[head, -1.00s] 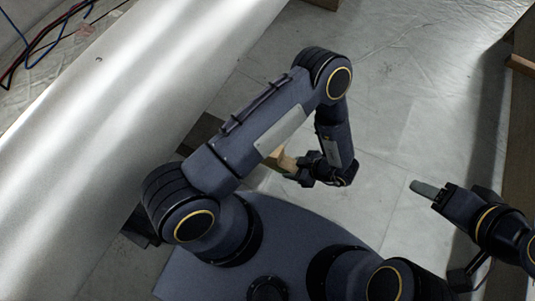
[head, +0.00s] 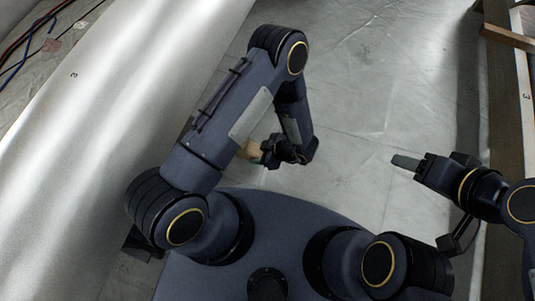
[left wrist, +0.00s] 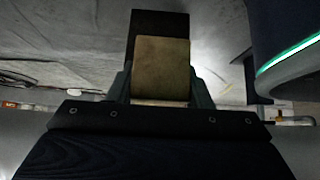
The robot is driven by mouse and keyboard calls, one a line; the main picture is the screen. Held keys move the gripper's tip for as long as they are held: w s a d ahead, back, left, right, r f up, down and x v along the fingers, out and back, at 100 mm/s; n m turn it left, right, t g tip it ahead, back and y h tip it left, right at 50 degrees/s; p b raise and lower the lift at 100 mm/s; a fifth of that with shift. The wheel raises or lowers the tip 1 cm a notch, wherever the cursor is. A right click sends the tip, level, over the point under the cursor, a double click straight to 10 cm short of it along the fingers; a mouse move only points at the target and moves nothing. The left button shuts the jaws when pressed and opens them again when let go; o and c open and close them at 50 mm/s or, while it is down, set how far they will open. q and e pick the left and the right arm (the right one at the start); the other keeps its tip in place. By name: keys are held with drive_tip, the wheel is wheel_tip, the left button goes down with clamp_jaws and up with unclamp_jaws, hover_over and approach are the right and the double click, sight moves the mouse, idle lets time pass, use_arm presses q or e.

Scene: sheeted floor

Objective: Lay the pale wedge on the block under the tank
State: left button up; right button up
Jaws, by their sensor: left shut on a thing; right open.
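The pale wedge (head: 254,150) is a tan, wood-coloured piece held in my left gripper (head: 268,152), which is shut on it above the floor beside my base. In the left wrist view the wedge (left wrist: 162,68) sits between the two fingers. A dark block-like shape (left wrist: 150,22) shows just beyond it; I cannot tell whether they touch. The tank (head: 120,120) is a large pale, shiny cylinder running diagonally at the left of the head view. My left arm hides most of the floor along its lower edge. My right gripper (head: 406,162) is open and empty at the right.
A timber frame (head: 500,150) stands along the right edge, close to my right arm. Red and blue cables (head: 28,42) lie beyond the tank at the top left. The sheeted floor (head: 370,80) between tank and timber is clear.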

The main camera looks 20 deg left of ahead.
use_arm(q)
drive_tip(key=a, duration=0.2)
drive_tip(key=a+f+b, duration=0.1)
drive_tip(key=a, duration=0.5)
drive_tip(key=shift+w+a+f+b, duration=0.2)
drive_tip(key=shift+w+a+b, duration=0.05)
drive_tip(key=shift+w+b, duration=0.1)
drive_tip(key=shift+a, duration=1.25)
drive_tip(key=shift+w+a, duration=0.2)
drive_tip(key=shift+a, duration=1.95)
drive_tip(key=shift+w+a, duration=0.2)
drive_tip(key=shift+a, duration=1.9)
drive_tip(key=o, duration=1.1)
drive_tip(key=shift+f, duration=0.1)
